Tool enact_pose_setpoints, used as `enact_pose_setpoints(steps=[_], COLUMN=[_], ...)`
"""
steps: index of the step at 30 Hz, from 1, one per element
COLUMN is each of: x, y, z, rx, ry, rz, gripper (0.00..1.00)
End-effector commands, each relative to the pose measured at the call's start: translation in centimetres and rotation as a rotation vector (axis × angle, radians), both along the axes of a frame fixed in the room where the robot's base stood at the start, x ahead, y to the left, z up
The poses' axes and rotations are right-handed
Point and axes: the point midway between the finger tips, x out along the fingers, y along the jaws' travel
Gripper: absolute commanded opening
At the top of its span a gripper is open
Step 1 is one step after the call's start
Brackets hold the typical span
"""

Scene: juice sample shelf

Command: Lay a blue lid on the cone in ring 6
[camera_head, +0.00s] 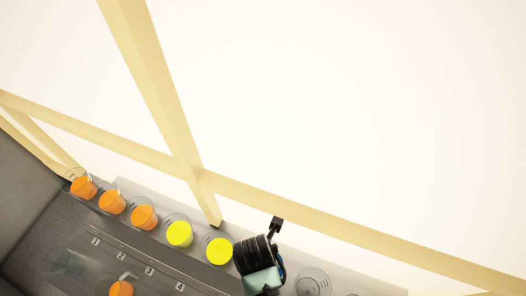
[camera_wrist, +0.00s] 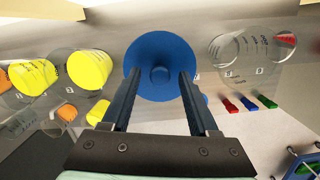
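In the wrist view a round blue lid (camera_wrist: 160,48) with a small central knob lies face-on ahead of my gripper (camera_wrist: 160,76). Its place is just right of the last yellow cone (camera_wrist: 88,68), in line with ring 6. The fingers stand apart on either side of the knob, with gaps showing between. The lid hides whatever is under it, so I cannot tell whether it touches a cone. In the head view my gripper (camera_head: 275,226) is beside the yellow cone (camera_head: 218,250) and hides ring 6; no lid shows there.
Clear empty cones (camera_wrist: 227,48) stand right of the lid; one shows in the head view (camera_head: 312,282). Orange cones (camera_head: 143,217) fill the left of the row. Small red, blue and green pieces (camera_wrist: 250,104) lie on a pale surface near a blue-framed rack (camera_wrist: 300,165). A wooden beam (camera_head: 350,235) runs behind.

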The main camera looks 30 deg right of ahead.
Motion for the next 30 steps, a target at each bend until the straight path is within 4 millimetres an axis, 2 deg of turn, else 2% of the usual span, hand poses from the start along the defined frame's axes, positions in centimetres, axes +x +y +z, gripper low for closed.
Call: enact_pose_setpoints(steps=[5, 11, 14, 27, 30], x=[0.0, 0.0, 0.0, -0.5, -0.6], y=[0.0, 0.1, 0.2, 1.1, 1.2], z=[0.0, 1.1, 2.4, 10.7, 11.7], rx=[0.000, -0.001, -0.001, -0.001, 0.000], ry=[0.000, -0.003, -0.004, -0.003, -0.001], rz=[0.000, 0.000, 0.001, 0.001, 0.001], gripper=[0.60, 0.60, 0.60, 0.60, 0.60])
